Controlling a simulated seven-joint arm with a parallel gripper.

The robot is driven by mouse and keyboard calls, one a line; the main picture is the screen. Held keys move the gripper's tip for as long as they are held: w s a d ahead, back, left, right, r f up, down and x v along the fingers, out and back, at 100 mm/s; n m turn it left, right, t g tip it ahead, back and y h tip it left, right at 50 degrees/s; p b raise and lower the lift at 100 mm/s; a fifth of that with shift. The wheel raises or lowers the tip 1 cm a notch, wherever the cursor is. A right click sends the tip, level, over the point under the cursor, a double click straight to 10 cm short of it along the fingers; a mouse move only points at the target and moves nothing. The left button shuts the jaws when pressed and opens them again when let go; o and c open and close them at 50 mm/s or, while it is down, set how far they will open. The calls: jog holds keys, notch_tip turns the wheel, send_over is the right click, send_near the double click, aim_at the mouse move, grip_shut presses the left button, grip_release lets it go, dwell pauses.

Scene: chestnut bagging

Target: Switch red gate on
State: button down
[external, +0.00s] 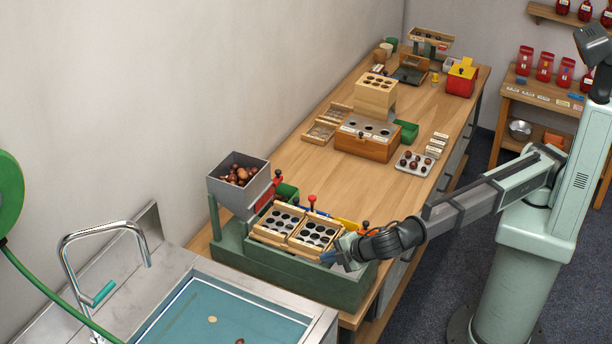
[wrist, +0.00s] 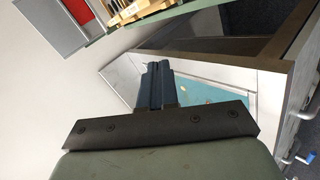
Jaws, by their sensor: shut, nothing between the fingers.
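The grey hopper (external: 239,179) full of chestnuts stands at the left end of the green machine (external: 290,280). A red gate piece (external: 268,195) slopes down from the hopper's right side. A small red-knobbed lever (external: 312,200) stands upright behind the wooden trays, and I cannot tell if it belongs to the gate. My gripper (external: 338,258) is shut and empty at the machine's right front, apart from the red parts. In the wrist view my gripper (wrist: 157,84) shows closed blue fingers; a red panel (wrist: 78,11) is at upper left.
Wooden trays with round holes (external: 297,228) sit on the machine beside my gripper. A yellow piece and a dark-knobbed lever (external: 365,225) stand close by my wrist. The sink (external: 215,315) lies in front.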

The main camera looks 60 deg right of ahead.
jog(key=w+d+r+m+t+h, duration=0.1)
jog(key=w+d+r+t+h, duration=0.1)
jog(key=w+d, duration=0.5)
jog(key=w+d+r+t+h, duration=0.2)
jog(key=w+d+r+t, duration=0.1)
jog(key=w+d, duration=0.4)
jog(key=shift+w+d+m, duration=0.3)
jog(key=shift+d+m, duration=0.1)
jog(key=shift+d, duration=0.15)
send_near(268, 191)
jog(key=w+d+r, duration=0.2)
jog(key=w, duration=0.1)
jog(key=w+d+r, duration=0.1)
jog(key=shift+w+d, duration=0.1)
jog(key=shift+w, duration=0.05)
jog(key=shift+w+d+f, duration=0.15)
jog(key=shift+w+d, duration=0.05)
jog(key=shift+d, duration=0.35)
jog(key=shift+w+d+f, duration=0.15)
jog(key=shift+w+d, duration=0.05)
jog(key=shift+d, duration=0.3)
jog(key=shift+w+d+f, duration=0.15)
jog(key=shift+w+d, duration=0.3)
jog(key=shift+d, duration=0.3)
